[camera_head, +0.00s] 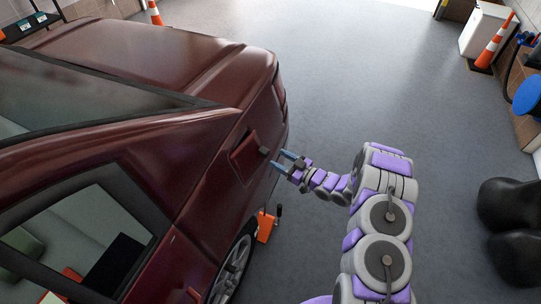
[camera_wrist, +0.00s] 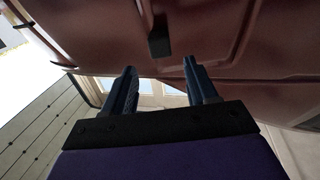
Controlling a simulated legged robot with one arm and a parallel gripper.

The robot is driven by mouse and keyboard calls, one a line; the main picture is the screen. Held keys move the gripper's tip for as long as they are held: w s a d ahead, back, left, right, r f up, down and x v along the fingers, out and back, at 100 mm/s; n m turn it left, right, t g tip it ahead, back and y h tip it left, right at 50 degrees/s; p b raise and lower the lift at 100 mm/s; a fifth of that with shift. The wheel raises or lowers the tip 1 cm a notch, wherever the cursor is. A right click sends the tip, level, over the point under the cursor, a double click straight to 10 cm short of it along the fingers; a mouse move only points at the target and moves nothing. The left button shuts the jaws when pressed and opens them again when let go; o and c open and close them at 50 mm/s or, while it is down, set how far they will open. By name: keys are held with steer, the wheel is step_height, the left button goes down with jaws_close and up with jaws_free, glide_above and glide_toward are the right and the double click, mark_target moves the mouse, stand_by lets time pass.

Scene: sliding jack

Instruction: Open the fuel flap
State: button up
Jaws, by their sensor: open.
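The dark red car (camera_head: 205,110) fills the left of the head view. Its square fuel flap (camera_head: 244,160) is on the rear side, above the wheel. A small dark handle (camera_head: 264,150) sits at the flap's right edge. In the wrist view the dark handle (camera_wrist: 159,42) stands out from the red panel, just beyond the fingertips. My gripper (camera_head: 281,160) is open and empty, with its two blue fingers pointing at the flap. In the wrist view my gripper (camera_wrist: 160,64) has the handle in line with the gap between its fingers, apart from them. The flap looks shut.
An orange jack (camera_head: 265,227) stands on the floor by the rear wheel (camera_head: 232,268). Black bulky objects (camera_head: 510,225) are at the right edge. A white cabinet (camera_head: 486,30) and a traffic cone (camera_head: 493,45) stand at the far right. The grey floor behind the car is clear.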

mark_target(268, 153)
steer(key=shift+b+x, duration=0.35)
steer(key=shift+x, duration=2.35)
steer(key=shift+s, duration=0.1)
jaws_close()
